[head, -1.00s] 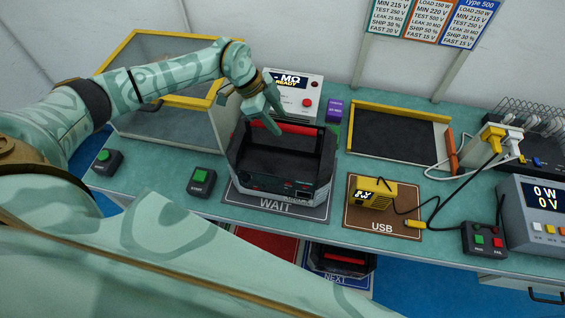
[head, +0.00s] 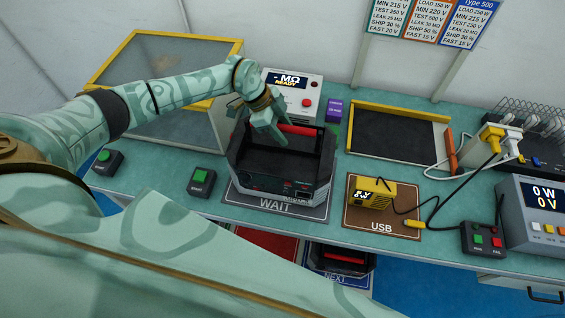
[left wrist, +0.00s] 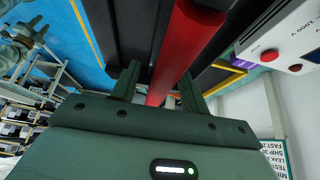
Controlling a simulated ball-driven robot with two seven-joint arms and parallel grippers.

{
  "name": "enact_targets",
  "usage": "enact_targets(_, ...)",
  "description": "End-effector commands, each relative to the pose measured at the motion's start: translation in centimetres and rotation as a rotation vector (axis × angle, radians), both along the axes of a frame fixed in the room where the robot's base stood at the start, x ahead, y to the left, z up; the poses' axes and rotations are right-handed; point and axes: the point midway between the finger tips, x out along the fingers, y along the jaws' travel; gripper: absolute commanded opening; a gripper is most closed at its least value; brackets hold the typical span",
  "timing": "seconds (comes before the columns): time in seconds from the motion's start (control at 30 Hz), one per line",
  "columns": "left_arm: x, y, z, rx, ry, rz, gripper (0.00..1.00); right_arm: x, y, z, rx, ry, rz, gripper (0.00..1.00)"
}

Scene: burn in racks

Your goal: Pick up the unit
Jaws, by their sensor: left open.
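The unit (head: 268,180) is a black and grey box with a red handle bar across its top. It stands on the mat marked WAIT (head: 275,206). My left gripper (head: 268,138) is open above the unit, near the left part of its red handle (head: 303,130). In the left wrist view the red handle (left wrist: 183,50) runs between the two fingers of my left gripper (left wrist: 158,85), with gaps visible beside it. The handle's part behind the fingers is hidden in the head view. My right gripper is not in view.
A meter reading READY (head: 293,92) stands close behind the unit, beside a purple block (head: 333,110). A clear box with a yellow frame (head: 170,62) is at left. A yellow tester (head: 372,193) and cables lie to the right. Another unit (head: 342,262) sits below at NEXT.

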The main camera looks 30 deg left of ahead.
Motion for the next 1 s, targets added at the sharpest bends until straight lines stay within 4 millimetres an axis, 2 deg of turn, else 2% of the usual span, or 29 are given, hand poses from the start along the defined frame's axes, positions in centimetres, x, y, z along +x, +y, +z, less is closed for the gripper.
enact_targets(0.27,-0.01,-0.01,-0.05,0.000,0.000,0.000,0.45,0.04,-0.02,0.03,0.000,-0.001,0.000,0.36)
enact_targets(0.4,-0.01,0.00,-0.04,0.000,0.000,0.000,0.06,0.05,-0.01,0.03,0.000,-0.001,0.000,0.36)
enact_targets(0.43,-0.01,0.00,-0.04,0.000,0.000,0.000,0.00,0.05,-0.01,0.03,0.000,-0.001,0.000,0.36)
enact_targets(1.0,0.01,0.01,-0.01,0.000,0.000,-0.001,0.00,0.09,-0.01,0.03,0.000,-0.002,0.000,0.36)
